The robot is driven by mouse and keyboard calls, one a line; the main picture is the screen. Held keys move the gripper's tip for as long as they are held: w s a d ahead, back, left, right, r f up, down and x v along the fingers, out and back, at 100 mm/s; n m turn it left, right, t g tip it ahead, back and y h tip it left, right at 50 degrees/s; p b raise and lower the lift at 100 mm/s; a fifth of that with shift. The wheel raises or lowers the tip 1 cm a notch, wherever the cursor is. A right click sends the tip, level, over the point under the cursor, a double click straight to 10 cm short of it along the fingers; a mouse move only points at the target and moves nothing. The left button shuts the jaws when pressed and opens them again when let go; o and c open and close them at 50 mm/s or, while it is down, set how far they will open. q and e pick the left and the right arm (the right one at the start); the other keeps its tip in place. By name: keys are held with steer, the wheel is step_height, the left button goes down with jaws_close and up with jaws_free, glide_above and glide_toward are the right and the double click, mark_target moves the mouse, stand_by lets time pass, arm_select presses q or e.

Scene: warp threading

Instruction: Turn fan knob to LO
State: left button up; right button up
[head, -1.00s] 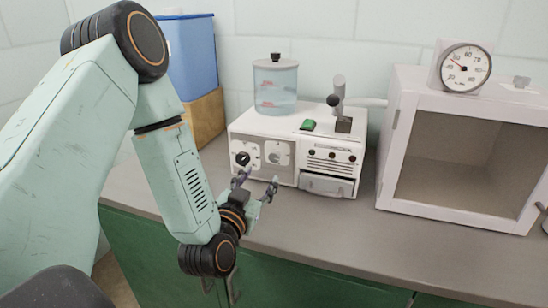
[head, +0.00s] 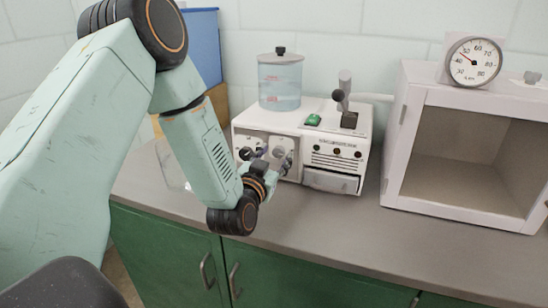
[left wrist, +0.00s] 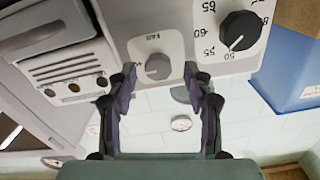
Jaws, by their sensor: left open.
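The fan knob (left wrist: 157,67) is a small grey round knob on a pale plate marked FAN, on the front of a white machine (head: 352,128). In the head view the fan plate (head: 282,146) is partly hidden behind my fingers. My left gripper (head: 274,159) is open and empty at the machine's front. In the left wrist view, which looks upside down, its two fingertips (left wrist: 159,74) stand on either side of the fan knob, with gaps. I cannot tell how far the tips reach along the knob. Its LO mark is not readable.
A black numbered dial (left wrist: 240,30) sits beside the fan plate. A clear water tank (head: 280,82), green switch (head: 313,120) and lever top the machine; a drawer (head: 330,182) is below. A white open-front chamber (head: 460,150) with a gauge (head: 474,61) stands right. Blue and brown boxes stand behind.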

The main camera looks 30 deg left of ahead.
arm_select(q)
steer(key=shift+w+f, duration=0.1)
steer(key=shift+w, duration=0.15)
steer(key=shift+c, duration=0.9)
steer(key=shift+s, duration=0.15)
steer(key=c, duration=0.5)
jaws_close()
